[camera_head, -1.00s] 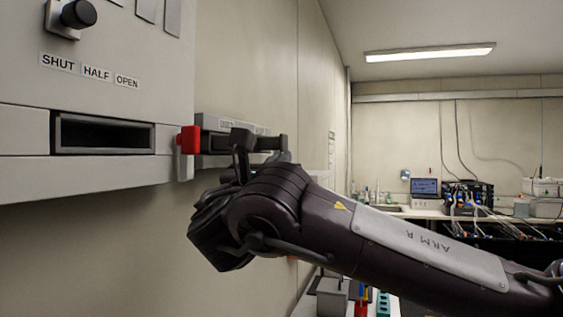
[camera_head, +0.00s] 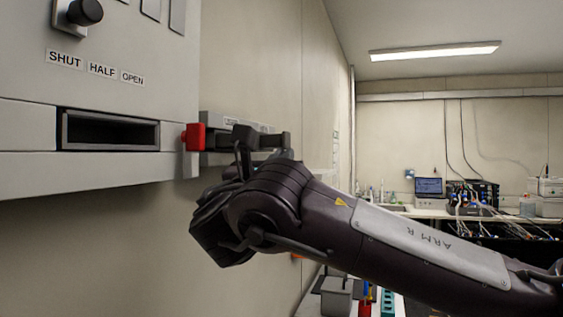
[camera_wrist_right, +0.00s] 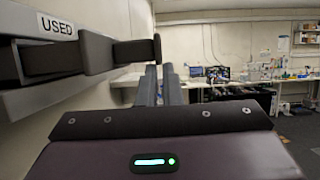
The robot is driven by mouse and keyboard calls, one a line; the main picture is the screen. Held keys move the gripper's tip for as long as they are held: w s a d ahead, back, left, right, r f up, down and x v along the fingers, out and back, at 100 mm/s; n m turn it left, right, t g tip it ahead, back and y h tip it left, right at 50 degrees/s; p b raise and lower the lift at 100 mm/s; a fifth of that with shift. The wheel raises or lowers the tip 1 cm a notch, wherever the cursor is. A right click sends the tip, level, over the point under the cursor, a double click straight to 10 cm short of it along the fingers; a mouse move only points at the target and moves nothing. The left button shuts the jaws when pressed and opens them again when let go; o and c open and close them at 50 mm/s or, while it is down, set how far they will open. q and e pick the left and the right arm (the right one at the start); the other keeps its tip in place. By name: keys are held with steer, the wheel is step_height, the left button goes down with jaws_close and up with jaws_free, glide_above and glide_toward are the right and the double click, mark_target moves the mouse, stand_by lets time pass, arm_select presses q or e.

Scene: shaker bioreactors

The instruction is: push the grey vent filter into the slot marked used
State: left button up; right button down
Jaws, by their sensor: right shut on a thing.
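My right gripper (camera_head: 268,150) is beside the wall rail in the head view, its fingertips partly hidden by my own wrist. In the right wrist view its two narrow fingers (camera_wrist_right: 161,80) stand close together. The grey vent filter (camera_wrist_right: 135,52) shows there as a dark bar with a flat end, level with the slot, and the fingertips are at its outer end. I am shut on it. The slot marked used (camera_wrist_right: 20,62) is at the left under the USED label (camera_wrist_right: 57,25). How deep the filter sits is unclear. My left gripper is not in view.
A grey wall cabinet (camera_head: 150,170) with a dark opening and a knob (camera_head: 85,12) stands at the left. A red block (camera_head: 195,137) sits at its corner, close to the rail. A bench (camera_head: 440,212) with equipment is at the back right.

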mark_target(258, 141)
steer(key=shift+w+a+p, duration=0.25)
steer(key=shift+a+p, duration=0.15)
steer(key=shift+a, duration=0.45)
steer(key=shift+w+a+p, duration=0.3)
steer(key=shift+a+p, duration=0.05)
steer(key=shift+a, duration=0.55)
steer(key=shift+w+a+p, duration=0.25)
steer(key=shift+a+p, duration=0.15)
steer(key=shift+a, duration=0.45)
stand_by(2.9)
steer(key=c, duration=1.5)
jaws_free()
steer(key=shift+f, duration=0.1)
